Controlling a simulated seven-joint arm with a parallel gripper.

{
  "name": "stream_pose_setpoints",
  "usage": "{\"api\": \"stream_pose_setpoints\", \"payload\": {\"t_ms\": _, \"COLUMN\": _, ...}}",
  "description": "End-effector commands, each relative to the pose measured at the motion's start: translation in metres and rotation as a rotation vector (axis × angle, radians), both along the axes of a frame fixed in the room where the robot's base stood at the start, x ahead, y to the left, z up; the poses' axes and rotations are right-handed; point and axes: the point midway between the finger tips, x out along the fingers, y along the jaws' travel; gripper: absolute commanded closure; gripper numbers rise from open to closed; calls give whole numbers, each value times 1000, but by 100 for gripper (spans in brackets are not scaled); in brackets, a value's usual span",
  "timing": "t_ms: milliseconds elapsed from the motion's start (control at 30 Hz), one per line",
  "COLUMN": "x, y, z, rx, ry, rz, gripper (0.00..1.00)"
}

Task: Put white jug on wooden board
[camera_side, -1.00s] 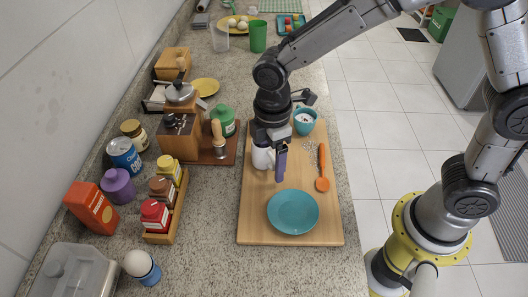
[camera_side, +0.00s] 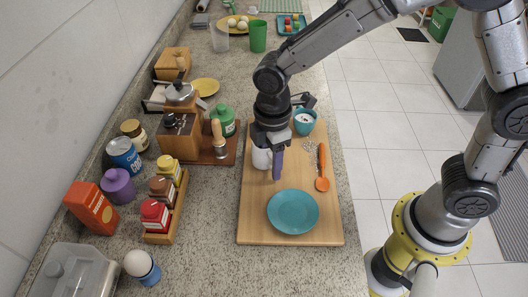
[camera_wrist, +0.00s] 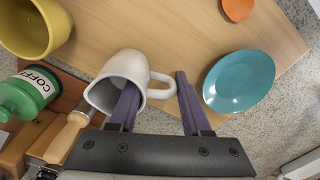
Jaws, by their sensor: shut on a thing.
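The white jug (camera_side: 261,158) is at the left side of the wooden board (camera_side: 262,222) in the side view, partly hidden by my gripper (camera_side: 274,163). I cannot tell whether its base touches the board. In the wrist view the jug (camera_wrist: 124,74) shows its open mouth and its handle. My gripper (camera_wrist: 156,86) is shut on the jug, with one purple finger inside its mouth and the other outside by the handle.
The board's lower left is clear.

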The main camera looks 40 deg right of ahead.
Motion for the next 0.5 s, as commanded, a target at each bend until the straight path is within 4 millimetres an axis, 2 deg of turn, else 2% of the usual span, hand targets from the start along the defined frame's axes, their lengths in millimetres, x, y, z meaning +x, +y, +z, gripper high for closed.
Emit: {"api": "stream_pose_setpoints", "payload": {"t_ms": 500, "x": 1, "y": 0, "z": 8, "rx": 1, "ry": -3, "rz": 0, "gripper": 100}}
